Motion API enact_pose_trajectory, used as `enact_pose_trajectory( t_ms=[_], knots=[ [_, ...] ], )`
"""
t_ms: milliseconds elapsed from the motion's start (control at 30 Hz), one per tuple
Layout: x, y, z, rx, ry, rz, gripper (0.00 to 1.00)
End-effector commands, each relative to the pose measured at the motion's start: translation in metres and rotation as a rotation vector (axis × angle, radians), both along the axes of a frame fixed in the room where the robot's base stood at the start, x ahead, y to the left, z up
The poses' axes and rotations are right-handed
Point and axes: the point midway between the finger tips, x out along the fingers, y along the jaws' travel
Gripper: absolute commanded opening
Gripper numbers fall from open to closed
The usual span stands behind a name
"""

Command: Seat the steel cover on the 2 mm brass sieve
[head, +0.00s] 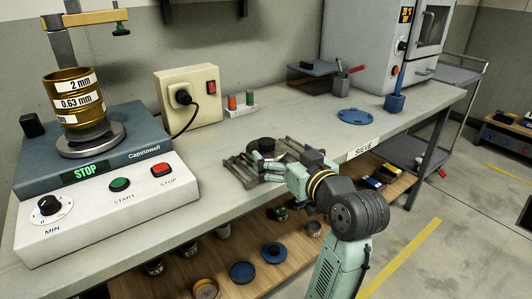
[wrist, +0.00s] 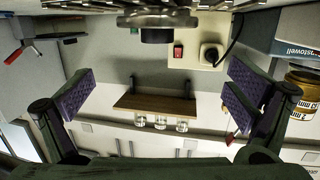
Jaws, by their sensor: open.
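The 2 mm brass sieve (head: 74,76) is the top ring of a stack on the shaker, above the 0.63 mm sieve (head: 80,104). The stack also shows at the right edge of the wrist view (wrist: 302,98). My gripper (head: 258,166) is low over the bench at a slatted metal rack (head: 236,172), well right of the stack. In the wrist view my gripper (wrist: 160,97) has its purple pads wide apart with nothing between them. A dark round piece (head: 262,144) shows behind my gripper; I cannot tell whether it is the steel cover.
The shaker (head: 120,150) has a clamp post (head: 62,45) rising behind the stack, with an arm above it. A beige socket box (head: 188,95) stands between shaker and rack. Bench space near the blue lid is clear.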

Motion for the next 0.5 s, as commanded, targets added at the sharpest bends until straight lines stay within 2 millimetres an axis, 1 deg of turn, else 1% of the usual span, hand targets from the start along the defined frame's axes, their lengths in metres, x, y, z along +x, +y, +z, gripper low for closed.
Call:
enact_pose_trajectory(
  t_ms=[233, 500],
  knots=[
    [0.034, 0.014, -0.007, 0.0, 0.011, 0.001, 1.0],
    [0.055, 0.024, -0.011, -0.001, 0.01, 0.002, 1.0]
  ],
)
